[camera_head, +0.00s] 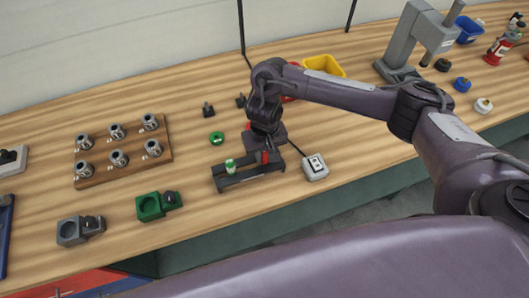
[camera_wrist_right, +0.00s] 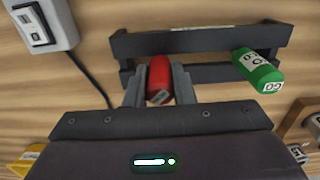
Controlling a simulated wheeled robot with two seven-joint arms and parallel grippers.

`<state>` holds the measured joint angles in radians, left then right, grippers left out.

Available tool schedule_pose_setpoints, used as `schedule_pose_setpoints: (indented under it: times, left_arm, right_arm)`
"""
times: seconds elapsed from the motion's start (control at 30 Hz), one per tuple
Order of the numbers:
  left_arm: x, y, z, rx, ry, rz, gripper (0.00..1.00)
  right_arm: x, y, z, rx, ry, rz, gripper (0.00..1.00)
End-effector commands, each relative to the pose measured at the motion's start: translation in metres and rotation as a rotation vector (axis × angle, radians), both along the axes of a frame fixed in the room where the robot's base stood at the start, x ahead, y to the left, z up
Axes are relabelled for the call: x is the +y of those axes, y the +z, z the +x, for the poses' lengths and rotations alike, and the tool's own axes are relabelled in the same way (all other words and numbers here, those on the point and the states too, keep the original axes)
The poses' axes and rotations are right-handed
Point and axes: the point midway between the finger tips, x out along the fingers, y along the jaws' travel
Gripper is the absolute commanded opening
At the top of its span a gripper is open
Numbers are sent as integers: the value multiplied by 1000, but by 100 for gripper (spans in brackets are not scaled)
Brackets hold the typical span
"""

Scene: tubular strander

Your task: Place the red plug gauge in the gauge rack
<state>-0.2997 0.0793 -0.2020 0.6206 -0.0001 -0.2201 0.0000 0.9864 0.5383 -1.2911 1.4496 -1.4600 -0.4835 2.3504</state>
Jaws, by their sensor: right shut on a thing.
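The dark gauge rack (camera_head: 238,182) lies near the table's front edge; its two rails show in the right wrist view (camera_wrist_right: 200,42). The red plug gauge (camera_wrist_right: 160,78) is between the fingers of my right gripper (camera_wrist_right: 160,88), which is shut on it. In the wrist view the gauge overlaps the left part of the rack's nearer rail; I cannot tell whether it is seated. In the head view the red gauge (camera_head: 265,157) shows at the rack's right part, below my right gripper (camera_head: 264,150). A green plug gauge (camera_head: 230,166) stands tilted at the rack's other end. My left gripper is not in view.
A grey switch box (camera_head: 316,167) with a cable sits right of the rack. A green ring (camera_head: 217,138) lies behind it. A green block (camera_head: 149,207) and a wooden board (camera_head: 91,183) with several metal parts are to the left. A yellow bin (camera_head: 325,66) stands behind my arm.

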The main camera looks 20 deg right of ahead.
Motion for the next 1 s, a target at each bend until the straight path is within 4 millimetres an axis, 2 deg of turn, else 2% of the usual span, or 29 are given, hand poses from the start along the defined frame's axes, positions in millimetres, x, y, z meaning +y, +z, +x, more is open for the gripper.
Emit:
schedule_pose_setpoints:
  times: [0.17, 0.2, 0.33, 0.67, 0.77, 1.0]
  left_arm:
    - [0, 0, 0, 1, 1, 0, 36]
    - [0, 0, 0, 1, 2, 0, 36]
    - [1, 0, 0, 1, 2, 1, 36]
    - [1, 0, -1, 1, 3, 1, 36]
    - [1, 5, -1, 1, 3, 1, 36]
    - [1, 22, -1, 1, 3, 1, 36]
  right_arm:
    - [0, -3, 0, 1, 0, 0, 0]
    - [0, -3, 0, 1, 1, 0, 26]
    - [0, -3, 0, 1, 1, 0, 43]
    - [0, -1, 0, -1, 1, 0, 44]
    - [0, 11, 1, -4, 2, 0, 44]
    - [0, 62, 2, -7, 3, -2, 44]
